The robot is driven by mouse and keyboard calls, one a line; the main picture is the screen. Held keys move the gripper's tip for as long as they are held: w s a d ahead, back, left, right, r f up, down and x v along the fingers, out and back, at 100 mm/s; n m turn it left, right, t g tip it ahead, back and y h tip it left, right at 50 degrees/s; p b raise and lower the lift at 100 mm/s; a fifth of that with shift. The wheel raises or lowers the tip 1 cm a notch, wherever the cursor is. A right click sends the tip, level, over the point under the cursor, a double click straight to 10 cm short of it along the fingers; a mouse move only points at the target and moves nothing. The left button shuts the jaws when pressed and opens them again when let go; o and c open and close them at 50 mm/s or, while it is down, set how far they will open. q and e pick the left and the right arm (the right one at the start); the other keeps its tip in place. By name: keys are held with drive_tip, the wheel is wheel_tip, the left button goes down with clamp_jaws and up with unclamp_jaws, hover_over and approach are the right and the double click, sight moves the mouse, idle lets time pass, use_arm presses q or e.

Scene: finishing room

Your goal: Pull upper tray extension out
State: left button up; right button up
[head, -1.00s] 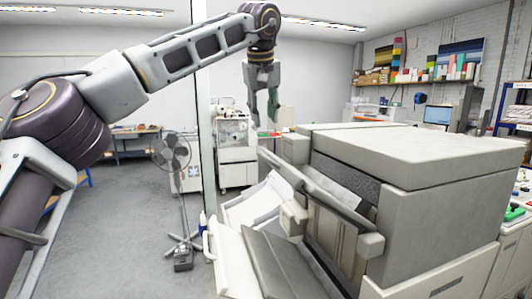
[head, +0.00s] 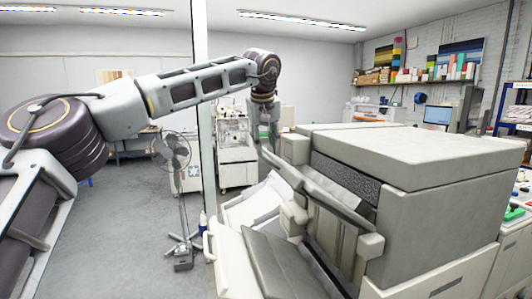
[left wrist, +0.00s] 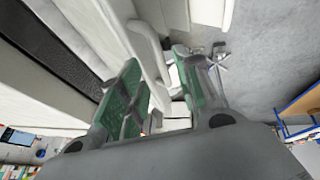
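A big grey machine (head: 430,160) stands at the right in the head view, with slanted trays on its left side. A narrow grey upper tray part (head: 318,190) slopes down to the right along that side. Below it are a pale tray (head: 250,205) and a dark grey tray panel (head: 280,262). I cannot tell which piece is the upper tray extension. My left gripper (head: 268,138) points down just above and behind the upper tray part's far end. In the left wrist view, its green fingers (left wrist: 160,88) stand apart with nothing held between them. My right gripper is out of view.
A white cabinet (head: 237,155) stands farther back. The floor at left is clear.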

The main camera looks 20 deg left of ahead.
sight(266, 157)
use_arm(q)
drive_tip(key=shift+x, duration=2.2)
clamp_jaws()
